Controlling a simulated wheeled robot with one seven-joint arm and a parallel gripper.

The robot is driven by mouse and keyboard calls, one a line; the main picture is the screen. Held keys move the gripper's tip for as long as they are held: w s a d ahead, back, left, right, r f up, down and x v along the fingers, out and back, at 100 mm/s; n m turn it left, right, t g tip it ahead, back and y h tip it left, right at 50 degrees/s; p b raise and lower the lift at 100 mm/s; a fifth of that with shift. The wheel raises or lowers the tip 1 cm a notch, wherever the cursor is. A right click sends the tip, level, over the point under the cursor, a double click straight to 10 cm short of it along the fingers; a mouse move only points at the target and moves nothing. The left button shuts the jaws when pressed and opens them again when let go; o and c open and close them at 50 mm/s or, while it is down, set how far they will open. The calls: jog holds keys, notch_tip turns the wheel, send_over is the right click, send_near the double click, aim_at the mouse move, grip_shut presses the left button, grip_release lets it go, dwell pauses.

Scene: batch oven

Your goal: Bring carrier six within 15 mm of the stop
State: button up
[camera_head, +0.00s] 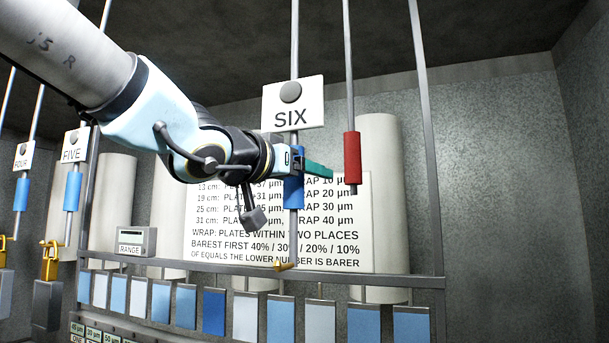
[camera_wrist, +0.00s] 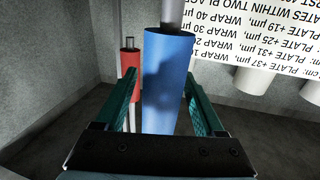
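Carrier six hangs at the centre of the head view: a white plate marked SIX (camera_head: 291,103) on a grey rod, with a blue sleeve (camera_head: 293,192) below it. A brass hook (camera_head: 285,266) is at its bottom. My gripper (camera_head: 312,168) reaches in from the left at the sleeve's upper part. In the wrist view its two green fingers (camera_wrist: 163,95) stand on either side of the blue sleeve (camera_wrist: 168,75), with narrow gaps showing. A red sleeve (camera_head: 352,158) on a separate rod hangs just right of carrier six; whether it is the stop cannot be told.
Carriers FIVE (camera_head: 74,144) and FOUR (camera_head: 23,156) hang at the left. A notice board (camera_head: 330,225) stands behind, partly hidden by my arm. A rack of blue and white plates (camera_head: 214,312) runs along the front. Pale cylinders (camera_head: 379,150) stand behind.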

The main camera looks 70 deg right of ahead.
jog(key=v, duration=1)
jog(key=shift+a+p, duration=0.35)
jog(key=shift+a, duration=0.05)
jog(key=shift+w, duration=0.15)
